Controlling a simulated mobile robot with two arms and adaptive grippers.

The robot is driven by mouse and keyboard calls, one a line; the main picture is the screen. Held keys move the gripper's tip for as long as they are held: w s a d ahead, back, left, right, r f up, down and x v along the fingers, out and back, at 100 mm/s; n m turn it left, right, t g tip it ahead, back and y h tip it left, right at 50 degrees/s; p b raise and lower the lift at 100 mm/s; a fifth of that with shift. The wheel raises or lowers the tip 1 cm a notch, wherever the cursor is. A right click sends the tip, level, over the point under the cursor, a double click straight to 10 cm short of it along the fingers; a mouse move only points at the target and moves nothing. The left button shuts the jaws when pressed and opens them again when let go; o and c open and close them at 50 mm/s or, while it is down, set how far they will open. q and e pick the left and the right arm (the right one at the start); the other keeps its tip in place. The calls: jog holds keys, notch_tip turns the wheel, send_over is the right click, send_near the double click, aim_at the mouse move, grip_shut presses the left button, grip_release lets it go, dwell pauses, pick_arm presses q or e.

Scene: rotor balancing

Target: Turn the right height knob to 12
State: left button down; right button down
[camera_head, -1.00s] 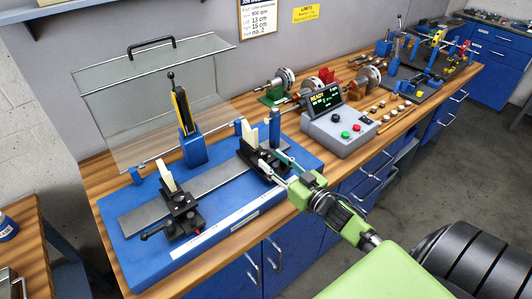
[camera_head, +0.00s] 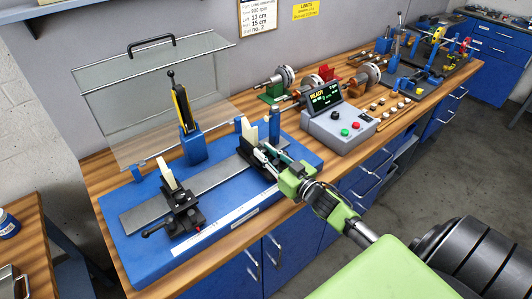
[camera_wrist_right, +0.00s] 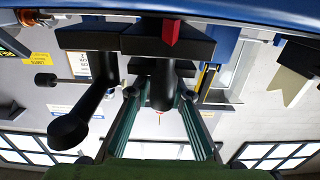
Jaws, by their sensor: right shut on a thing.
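The right support (camera_head: 249,154) stands on the right part of the blue balancing machine (camera_head: 131,257), with a pale notched plate on top. My right gripper (camera_head: 265,157) is at the front of this support and covers much of it. In the right wrist view, the fingers of my right gripper (camera_wrist_right: 161,100) are closed on the sides of a black, round right height knob (camera_wrist_right: 160,84). A black crank handle (camera_wrist_right: 83,115) hangs beside it, apart from the fingers. A red pointer (camera_wrist_right: 171,32) shows on the support. No scale number on the knob is readable. My left gripper is not in view.
The left support (camera_head: 178,207) stands on the same grey rail (camera_head: 205,181). A clear raised guard (camera_head: 150,90) is behind. A grey control box (camera_head: 341,130) reading READY stands to the right, with several rotors beyond. The floor in front is clear.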

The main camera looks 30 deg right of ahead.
jog(key=shift+m+h, duration=0.5)
jog(key=shift+h, duration=0.3)
jog(key=c, duration=1.8)
grip_release()
jog(key=s, duration=1.2)
jog(key=shift+a, duration=0.1)
